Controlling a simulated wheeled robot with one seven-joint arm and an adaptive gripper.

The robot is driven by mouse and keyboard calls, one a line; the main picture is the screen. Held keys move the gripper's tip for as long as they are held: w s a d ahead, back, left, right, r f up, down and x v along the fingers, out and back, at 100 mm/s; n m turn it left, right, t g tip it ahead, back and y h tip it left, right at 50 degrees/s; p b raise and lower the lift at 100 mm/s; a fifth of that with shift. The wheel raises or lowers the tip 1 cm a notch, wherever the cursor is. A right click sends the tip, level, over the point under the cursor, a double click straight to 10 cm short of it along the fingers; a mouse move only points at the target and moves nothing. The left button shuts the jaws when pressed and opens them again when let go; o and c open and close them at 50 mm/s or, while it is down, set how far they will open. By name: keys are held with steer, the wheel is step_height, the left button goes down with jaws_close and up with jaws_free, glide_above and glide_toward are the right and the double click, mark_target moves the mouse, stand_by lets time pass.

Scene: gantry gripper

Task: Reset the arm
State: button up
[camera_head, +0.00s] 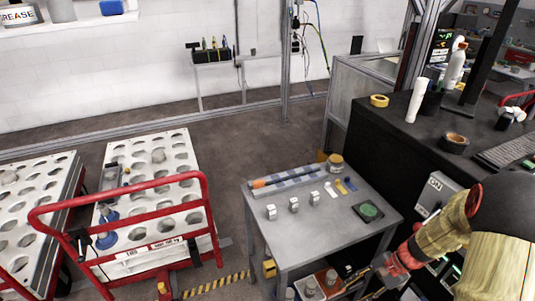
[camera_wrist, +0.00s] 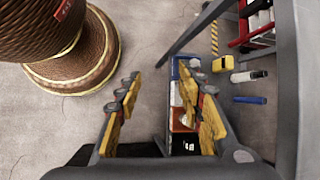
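My arm (camera_head: 497,240) comes in at the right edge of the head view, bent down beside the grey table. My gripper (camera_head: 390,272) is low near the table's front right corner, partly cut off by the dark equipment around it. In the wrist view my gripper (camera_wrist: 165,95) shows two fingers with yellow pads, spread wide apart. Nothing is between the fingers; floor and a low shelf with boxes show beyond them.
A black workbench (camera_head: 400,130) stands behind. A red-handled cart (camera_head: 140,235) is at left. In the wrist view, a grey post (camera_wrist: 287,90) is close at right.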

steer(key=s+a+r+n+t+h+p, duration=0.1)
steer(key=s+a+r+n+t+h, duration=0.1)
steer(key=r, duration=0.9)
steer(key=s+a+r+n+t+h, duration=0.2)
steer(key=s+a+r+n, duration=0.2)
steer(key=r, duration=0.8)
steer(key=s+a+r+n+t+h+p, duration=0.1)
steer(key=s+a+r+n+t+h, duration=0.1)
steer(key=s+r+n, duration=0.4)
step_height(320, 180, up, 5)
steer(key=shift+s+a+r+h+p, duration=0.2)
steer(key=shift+s+a+h+p, duration=0.2)
steer(key=shift+s, duration=0.4)
